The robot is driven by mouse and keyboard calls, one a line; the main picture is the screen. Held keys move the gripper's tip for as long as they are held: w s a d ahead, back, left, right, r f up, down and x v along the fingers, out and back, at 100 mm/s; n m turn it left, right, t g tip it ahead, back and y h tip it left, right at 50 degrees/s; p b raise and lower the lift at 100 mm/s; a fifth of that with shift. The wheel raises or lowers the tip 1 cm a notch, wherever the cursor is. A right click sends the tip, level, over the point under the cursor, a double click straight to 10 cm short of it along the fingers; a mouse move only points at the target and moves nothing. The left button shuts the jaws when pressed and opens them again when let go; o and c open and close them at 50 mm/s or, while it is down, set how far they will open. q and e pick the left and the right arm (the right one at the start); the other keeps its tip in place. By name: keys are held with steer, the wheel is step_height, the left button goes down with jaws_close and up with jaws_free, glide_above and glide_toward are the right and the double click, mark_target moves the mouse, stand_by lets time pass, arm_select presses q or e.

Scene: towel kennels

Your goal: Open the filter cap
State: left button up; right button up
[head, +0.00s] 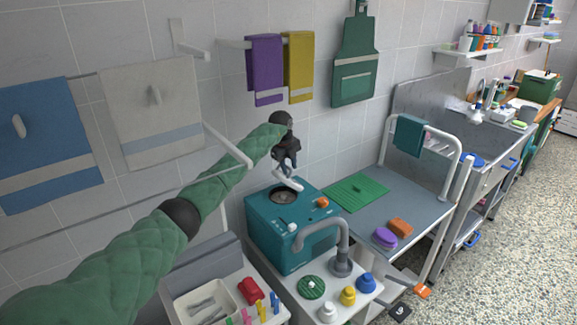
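A teal box-shaped machine (268,235) stands on the grey worktop against the tiled wall. Its top has a round dark opening or recess (284,198), an orange knob (322,202) and a white knob (292,228) near the front edge. A small white piece (290,182) is just above the round opening, tilted, right under my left gripper (287,170). I cannot tell whether this piece is the filter cap or whether the fingers hold it. The dark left gripper points down, and its finger gap is too small to read. My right gripper is not in view.
A grey bent tap (341,255) stands in front of the machine. A green round item (311,287) and yellow (348,295) and blue (366,282) knobbed items sit nearby. A grey table (395,210) with a green mat (357,192) is to the right. Towels hang behind.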

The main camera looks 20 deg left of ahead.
arm_select(q)
steer(key=shift+s+a+r, duration=0.2)
steer(key=shift+r, duration=0.15)
steer(key=shift+s+a, duration=0.1)
steer(key=shift+s, duration=0.05)
steer(key=shift+s+a+f+p, duration=0.25)
steer(key=shift+s+a+p, duration=0.05)
steer(key=shift+p, duration=0.6)
steer(key=s+a+f+p, duration=0.4)
steer(key=s+f+p, duration=0.1)
steer(key=f+p, duration=0.1)
step_height(320, 180, up, 7)
steer(key=b, duration=0.4)
steer(key=s+d+m+t+h, duration=0.1)
steer(key=s+d+t+h, duration=0.4)
steer(key=d, duration=0.6)
steer(key=s+d+t+h, duration=0.3)
steer(key=d+h, duration=0.3)
steer(key=d, duration=0.5)
steer(key=s+a+r+n+t+y, duration=0.1)
steer(key=s+a+n+t+y, duration=0.3)
steer(key=s+n, duration=0.3)
steer(key=s+a+n+t+y, duration=0.5)
steer(key=s+n, duration=0.3)
steer(key=n, duration=0.2)
steer(key=shift+r+t+y, duration=0.4)
steer(key=shift+t+y, duration=0.4)
steer(key=shift+t, duration=0.1)
